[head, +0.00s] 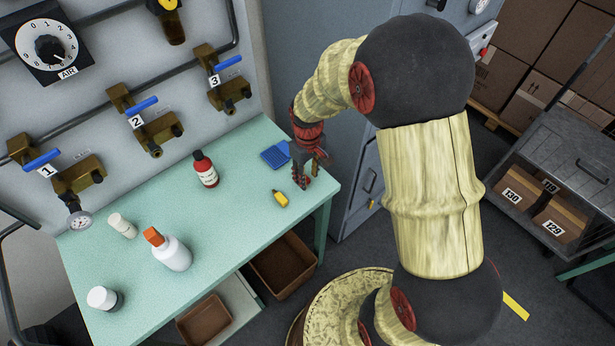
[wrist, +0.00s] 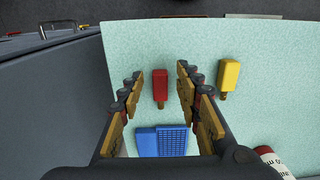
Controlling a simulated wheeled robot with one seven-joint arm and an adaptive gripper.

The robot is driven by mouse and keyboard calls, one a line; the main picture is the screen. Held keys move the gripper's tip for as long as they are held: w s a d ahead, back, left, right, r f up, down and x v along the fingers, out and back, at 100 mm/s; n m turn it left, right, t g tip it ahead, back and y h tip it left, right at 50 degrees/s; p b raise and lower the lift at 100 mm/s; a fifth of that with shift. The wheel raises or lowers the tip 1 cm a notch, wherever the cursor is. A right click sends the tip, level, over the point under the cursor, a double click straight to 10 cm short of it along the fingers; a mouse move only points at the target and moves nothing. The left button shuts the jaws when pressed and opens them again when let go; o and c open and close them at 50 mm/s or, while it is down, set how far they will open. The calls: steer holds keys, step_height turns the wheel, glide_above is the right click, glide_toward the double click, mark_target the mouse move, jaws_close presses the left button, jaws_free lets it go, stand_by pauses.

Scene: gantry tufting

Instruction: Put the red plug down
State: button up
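The red plug (wrist: 160,82) lies on the pale green table (wrist: 125,45) in the wrist view, its metal tip toward the bottom of the picture. My gripper (wrist: 161,82) is open, with one finger on each side of the plug and a visible gap on both sides. In the head view my gripper (head: 304,180) points down over the table's right end. It largely hides the plug there, and I cannot tell the plug from the gripper's red parts.
A yellow plug (wrist: 229,75) lies right of the red one. A blue gridded item (wrist: 172,140) lies close to my gripper. A red bottle (head: 205,170), a white bottle with orange cap (head: 172,254) and two small pale containers stand farther left. A grey cabinet (wrist: 50,80) adjoins the table.

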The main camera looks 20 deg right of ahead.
step_height(320, 180, up, 11)
steer(key=p, duration=0.2)
step_height(320, 180, up, 12)
steer(key=f+m+t, duration=0.1)
steer(key=m+t, duration=0.1)
glide_above(308, 181)
steer(key=s+a, duration=0.1)
steer(key=s, duration=0.5)
steer(key=s+r+m+t, duration=0.1)
steer(key=s+r, duration=0.3)
steer(key=s, duration=0.2)
steer(key=s+a+r+t, duration=0.1)
steer(key=s+r+t, duration=0.1)
steer(key=s+r, duration=0.2)
steer(key=s, duration=0.3)
steer(key=shift+a+m+t, duration=0.25)
steer(key=shift+m+t, duration=0.05)
steer(key=shift+m, duration=0.1)
steer(key=shift+w, duration=0.1)
steer(key=shift+f+b, duration=1.05)
steer(key=shift+f, duration=0.05)
